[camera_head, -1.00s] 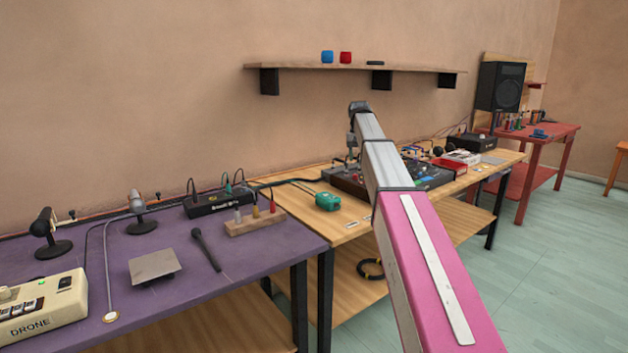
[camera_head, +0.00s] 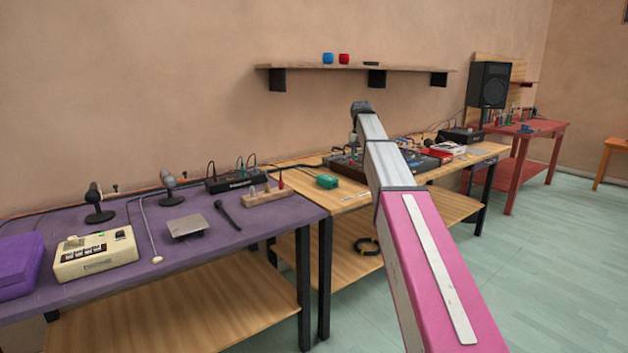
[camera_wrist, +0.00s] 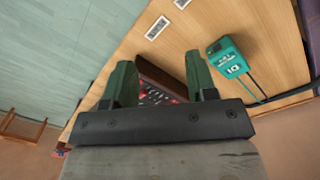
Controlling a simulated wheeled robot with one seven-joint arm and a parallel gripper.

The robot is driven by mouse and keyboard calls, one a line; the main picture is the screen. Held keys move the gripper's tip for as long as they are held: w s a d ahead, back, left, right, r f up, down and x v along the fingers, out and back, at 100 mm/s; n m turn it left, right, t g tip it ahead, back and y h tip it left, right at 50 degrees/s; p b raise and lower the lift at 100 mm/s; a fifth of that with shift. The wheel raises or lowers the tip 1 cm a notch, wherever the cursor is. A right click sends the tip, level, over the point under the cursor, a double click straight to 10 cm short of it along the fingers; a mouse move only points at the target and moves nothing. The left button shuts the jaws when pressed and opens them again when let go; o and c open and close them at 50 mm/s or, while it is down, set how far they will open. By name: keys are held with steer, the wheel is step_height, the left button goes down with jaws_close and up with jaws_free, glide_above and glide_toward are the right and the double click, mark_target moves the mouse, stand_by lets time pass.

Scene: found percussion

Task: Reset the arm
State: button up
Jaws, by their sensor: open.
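My gripper shows in the wrist view (camera_wrist: 160,85), with its two green fingers apart and nothing between them. Behind the fingers, a dark mixer with red and pale knobs (camera_wrist: 155,93) is partly hidden. In the head view, my pink and grey arm reaches forward, and the gripper itself cannot be made out clearly at its far end. The mixer (camera_head: 345,165) lies on the wooden table (camera_head: 345,198) by the arm's far end. A green box (camera_head: 327,181) sits on the same table, left of the arm; it also shows in the wrist view (camera_wrist: 228,57).
A purple table (camera_head: 215,240) at left bears a cream drone box (camera_head: 95,257), a purple case (camera_head: 18,265), microphones and a metal plate (camera_head: 186,227). A shelf (camera_head: 410,68) hangs on the wall. A red table (camera_head: 525,129) with a speaker (camera_head: 490,85) stands far right. Floor at right is clear.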

steer(key=s+f, duration=1.2)
steer(key=f, duration=0.5)
steer(key=s+f, duration=1.2)
steer(key=f, duration=0.5)
steer(key=s+f, duration=0.7)
steer(key=s, duration=0.5)
steer(key=shift+s+d+f+n+y, duration=0.15)
steer(key=shift+s+d+n+y, duration=0.1)
steer(key=shift+s+n+y, duration=0.1)
